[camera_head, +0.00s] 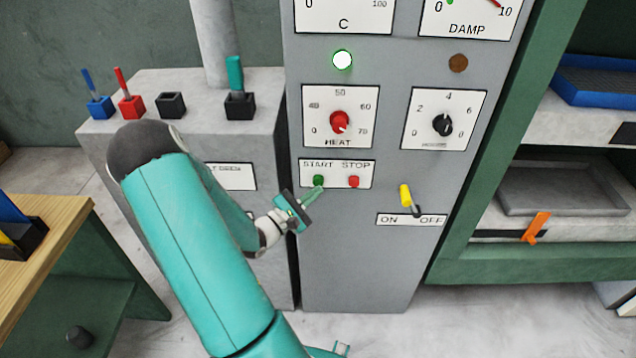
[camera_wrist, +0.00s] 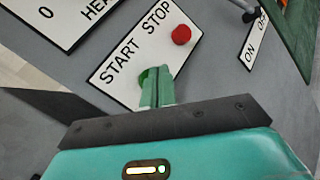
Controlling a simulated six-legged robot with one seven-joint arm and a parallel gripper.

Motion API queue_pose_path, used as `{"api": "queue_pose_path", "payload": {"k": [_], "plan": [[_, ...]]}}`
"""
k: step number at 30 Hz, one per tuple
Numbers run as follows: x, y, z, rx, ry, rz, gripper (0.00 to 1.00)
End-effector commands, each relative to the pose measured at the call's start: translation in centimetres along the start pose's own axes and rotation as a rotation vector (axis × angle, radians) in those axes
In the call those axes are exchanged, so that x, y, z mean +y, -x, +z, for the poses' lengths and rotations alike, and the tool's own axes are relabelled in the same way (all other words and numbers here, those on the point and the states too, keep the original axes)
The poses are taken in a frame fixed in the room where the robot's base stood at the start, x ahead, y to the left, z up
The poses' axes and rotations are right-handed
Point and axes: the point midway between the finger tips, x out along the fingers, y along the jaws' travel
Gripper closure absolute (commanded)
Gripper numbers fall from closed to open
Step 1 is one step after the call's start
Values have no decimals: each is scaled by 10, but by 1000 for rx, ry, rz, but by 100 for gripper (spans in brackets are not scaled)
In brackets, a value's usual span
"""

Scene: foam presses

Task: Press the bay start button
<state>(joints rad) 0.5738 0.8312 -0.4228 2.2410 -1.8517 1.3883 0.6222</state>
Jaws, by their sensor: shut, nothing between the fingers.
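The green start button (camera_head: 318,180) sits under the word START on a white label plate (camera_head: 337,167) on the grey control cabinet. In the wrist view the start button (camera_wrist: 143,76) is mostly hidden behind my fingertips. My gripper (camera_head: 318,187) is shut and empty, with its tips at the button's lower edge. Its shut fingers also show in the wrist view (camera_wrist: 158,75). I cannot tell whether they touch the button. The red stop button (camera_head: 354,182) is just to the right; it shows clear of the fingers in the wrist view (camera_wrist: 181,34).
A red HEAT knob (camera_head: 340,122) and a black knob (camera_head: 442,124) are above. A yellow switch (camera_head: 406,195) marked ON and OFF is to the right. A grey block with coloured levers (camera_head: 236,90) stands left.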

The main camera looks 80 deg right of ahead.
Motion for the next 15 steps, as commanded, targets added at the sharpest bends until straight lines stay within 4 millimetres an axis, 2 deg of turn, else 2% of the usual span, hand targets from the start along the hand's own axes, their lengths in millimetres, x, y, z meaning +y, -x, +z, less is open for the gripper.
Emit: {"api": "queue_pose_path", "payload": {"k": [15], "plan": [[-20,28,19,2,2,0,100]]}}
